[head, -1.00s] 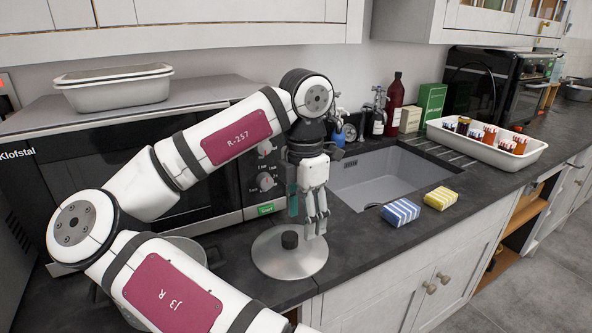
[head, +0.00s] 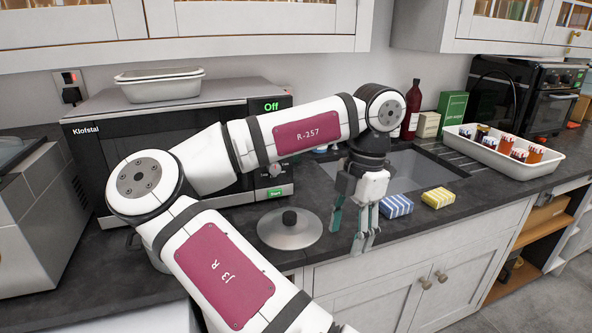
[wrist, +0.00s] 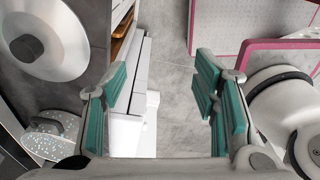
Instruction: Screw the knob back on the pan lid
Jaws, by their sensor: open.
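The pan lid (head: 272,235) is a round silver-grey disc lying on the dark worktop in front of the microwave. A black knob (head: 289,217) stands at its centre; I cannot tell whether it is screwed tight. Both show in the wrist view, the lid (wrist: 70,40) at the upper left with the knob (wrist: 27,48) on it. My gripper (head: 362,238) points down to the right of the lid, by the worktop's front edge, apart from the knob. In the wrist view my gripper (wrist: 163,98) is open, with nothing between its green-padded fingers and floor and cupboard fronts beyond.
A microwave (head: 110,150) stands behind the lid. The sink (head: 410,170), a blue sponge (head: 397,206) and a yellow sponge (head: 438,198) are right of my gripper. A white tray (head: 540,172) of small jars stands farther right. A speckled round thing (wrist: 45,143) shows at lower left.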

